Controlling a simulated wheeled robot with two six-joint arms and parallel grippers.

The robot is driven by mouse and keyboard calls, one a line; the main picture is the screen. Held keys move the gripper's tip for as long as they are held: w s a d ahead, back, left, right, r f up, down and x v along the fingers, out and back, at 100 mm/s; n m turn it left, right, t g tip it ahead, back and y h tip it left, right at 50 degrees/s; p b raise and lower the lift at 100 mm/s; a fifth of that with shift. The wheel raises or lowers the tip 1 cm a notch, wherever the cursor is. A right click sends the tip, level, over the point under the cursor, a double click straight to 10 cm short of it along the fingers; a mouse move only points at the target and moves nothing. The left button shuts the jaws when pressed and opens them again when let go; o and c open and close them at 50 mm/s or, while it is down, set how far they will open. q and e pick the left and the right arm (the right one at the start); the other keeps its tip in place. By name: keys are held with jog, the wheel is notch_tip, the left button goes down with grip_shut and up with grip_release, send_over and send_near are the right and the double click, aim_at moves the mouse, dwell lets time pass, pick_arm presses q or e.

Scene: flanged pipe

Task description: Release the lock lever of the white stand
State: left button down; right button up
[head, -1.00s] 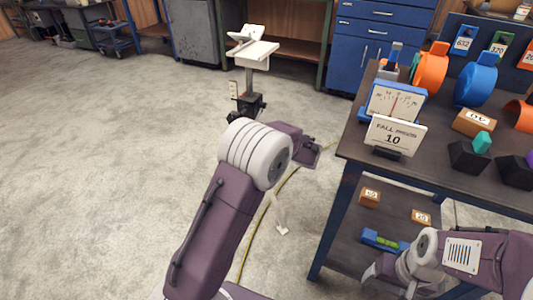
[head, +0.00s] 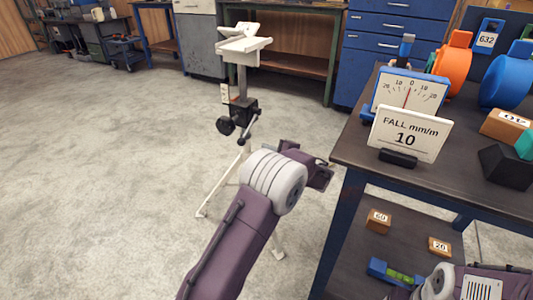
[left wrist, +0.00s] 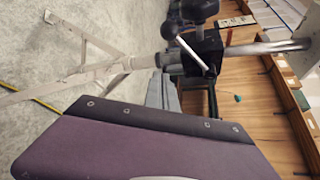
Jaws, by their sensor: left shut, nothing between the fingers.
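The white stand (head: 242,80) stands on the floor, its V-shaped head (head: 243,46) on top and thin splayed legs (head: 216,192) below. A black clamp block (head: 243,110) sits on its column; it also shows in the left wrist view (left wrist: 207,50). A pale lever rod (left wrist: 192,52) lies across the block there, beside dark round knobs. In the head view the lever (head: 249,129) slants down from the block. My left gripper (left wrist: 163,94) is shut and empty, apart from the lever in the head view. My right gripper is outside the head view; only its arm shows.
A workbench (head: 345,150) stands close on the right, with a dial gauge (head: 410,93), a "FALL mm/m 10" card (head: 410,134) and coloured rings. Its lower shelf holds small weights and a blue level (head: 395,272). Floor left of the stand is clear. Blue cabinets stand behind.

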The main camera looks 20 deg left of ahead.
aim_at(249, 127)
pick_arm(q)
jog(key=a+b, duration=0.5)
jog(key=a, duration=0.1)
jog(key=shift+a+r, duration=0.15)
jog(key=shift+a, duration=0.05)
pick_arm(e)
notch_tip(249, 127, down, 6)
